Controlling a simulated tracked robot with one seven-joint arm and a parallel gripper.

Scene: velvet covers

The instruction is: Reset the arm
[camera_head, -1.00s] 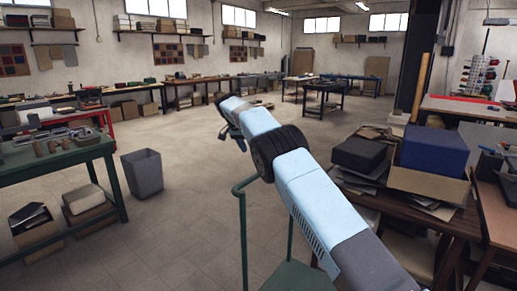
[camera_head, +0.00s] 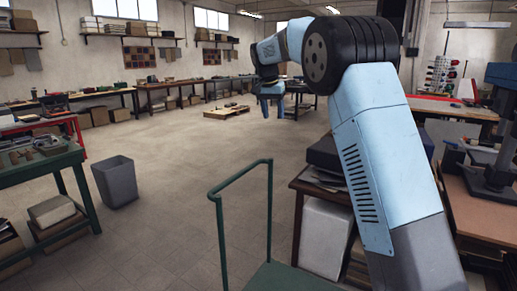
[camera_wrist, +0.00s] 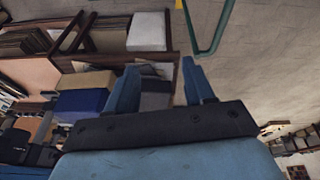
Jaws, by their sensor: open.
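My arm is raised and bent at the right of the head view, with its forearm pointing away from the camera. My gripper (camera_head: 272,103) hangs down at the arm's far end, small in that view. In the wrist view my gripper (camera_wrist: 162,84) has its two blue fingers spread apart, with nothing held between them. A dark grey box appears between the fingers, below them and apart.
A table at the right carries a dark box (camera_head: 325,154), partly hidden by my arm; a blue box (camera_wrist: 82,105) shows in the wrist view. A green rail (camera_head: 245,172) stands in front. A grey bin (camera_head: 116,182) and green bench (camera_head: 40,166) are left. The middle floor is open.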

